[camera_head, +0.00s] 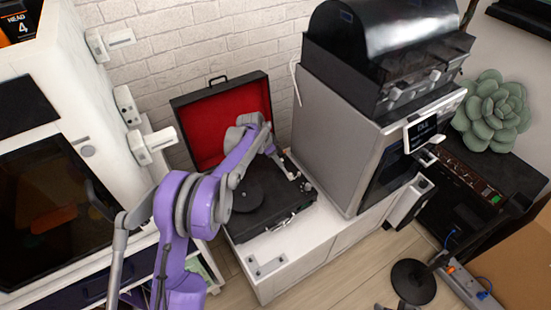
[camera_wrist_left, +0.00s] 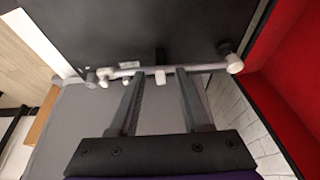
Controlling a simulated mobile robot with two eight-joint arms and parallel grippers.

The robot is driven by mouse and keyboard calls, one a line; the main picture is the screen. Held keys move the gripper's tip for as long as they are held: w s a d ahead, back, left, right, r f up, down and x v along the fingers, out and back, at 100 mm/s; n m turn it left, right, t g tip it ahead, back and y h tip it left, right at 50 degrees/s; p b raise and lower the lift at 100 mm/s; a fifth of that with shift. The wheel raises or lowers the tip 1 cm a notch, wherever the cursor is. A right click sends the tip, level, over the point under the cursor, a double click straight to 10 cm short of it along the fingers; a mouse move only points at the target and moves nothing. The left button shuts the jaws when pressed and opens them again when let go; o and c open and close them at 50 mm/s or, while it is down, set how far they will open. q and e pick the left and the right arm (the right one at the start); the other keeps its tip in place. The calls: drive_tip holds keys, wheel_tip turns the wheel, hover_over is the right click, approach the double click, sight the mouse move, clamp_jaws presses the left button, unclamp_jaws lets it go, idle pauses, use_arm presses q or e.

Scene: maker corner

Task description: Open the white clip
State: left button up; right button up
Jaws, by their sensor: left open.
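A record player (camera_head: 262,222) with an open red-lined lid (camera_head: 215,125) sits on a white cabinet. Its tonearm (camera_wrist_left: 205,69) runs across the black deck in the left wrist view. A small white piece (camera_wrist_left: 160,77), which looks like the white clip, sits at the tonearm between my fingertips. My left gripper (camera_wrist_left: 160,73) is open, one finger on each side of that piece. I cannot tell whether either finger touches it. In the head view my purple left arm reaches over the deck, and its gripper (camera_head: 277,155) is partly hidden at the deck's far right side.
A grey machine (camera_head: 335,130) stands close to the right of the record player. A white cabinet-like machine (camera_head: 85,100) stands at the left. The white cabinet top (camera_head: 270,255) in front of the deck is mostly free. A green succulent (camera_head: 490,115) is at the far right.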

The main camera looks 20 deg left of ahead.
use_arm(q)
clamp_jaws()
idle(0.4)
drive_tip(key=shift+w+d+r+g+y+p, duration=0.25)
drive_tip(key=shift+g+y, duration=0.3)
drive_tip(key=shift+g, duration=0.2)
drive_tip(key=shift+w+d+r+g+y+p, duration=0.2)
drive_tip(key=shift+g+y, duration=0.35)
drive_tip(key=shift+g, duration=0.2)
drive_tip(key=shift+w+r+g+y, duration=0.1)
drive_tip(key=shift+g+y, duration=0.2)
drive_tip(key=g+p, duration=0.1)
drive_tip(key=p, duration=0.4)
drive_tip(key=y+p, duration=0.1)
drive_tip(key=p, duration=0.5)
drive_tip(key=shift+w+d+r+g, duration=0.25)
drive_tip(key=shift+w+r+g, duration=0.05)
drive_tip(key=shift+w+g, duration=0.1)
drive_tip(key=shift+f+y+p, duration=0.2)
drive_tip(key=shift+y+p, duration=0.1)
drive_tip(key=shift+p, duration=0.55)
